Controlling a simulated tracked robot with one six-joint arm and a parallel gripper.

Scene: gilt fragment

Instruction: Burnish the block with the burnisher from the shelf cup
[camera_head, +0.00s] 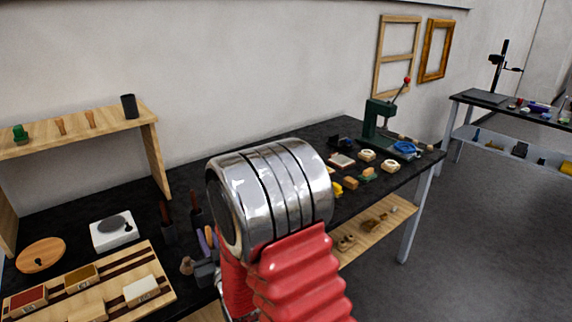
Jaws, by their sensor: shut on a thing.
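The large chrome joint and red ribbed sleeves of my arm fill the middle foreground. Low on their left, a small dark grey part looks like my gripper (205,273), largely hidden by the arm. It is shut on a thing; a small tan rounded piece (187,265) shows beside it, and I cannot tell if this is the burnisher. The dark shelf cup (129,106) stands on the wooden shelf (85,125) with no tool visibly rising from it. A cream block (141,290) lies on the striped wooden board (120,275) to the gripper's left.
The board also bears a red-filled box (28,299) and a gold-brown one (82,278). A white device (113,231), a round wooden lid (40,255) and dark holders (168,232) with handled tools stand behind. A green press (378,125) and small items crowd the bench's right end.

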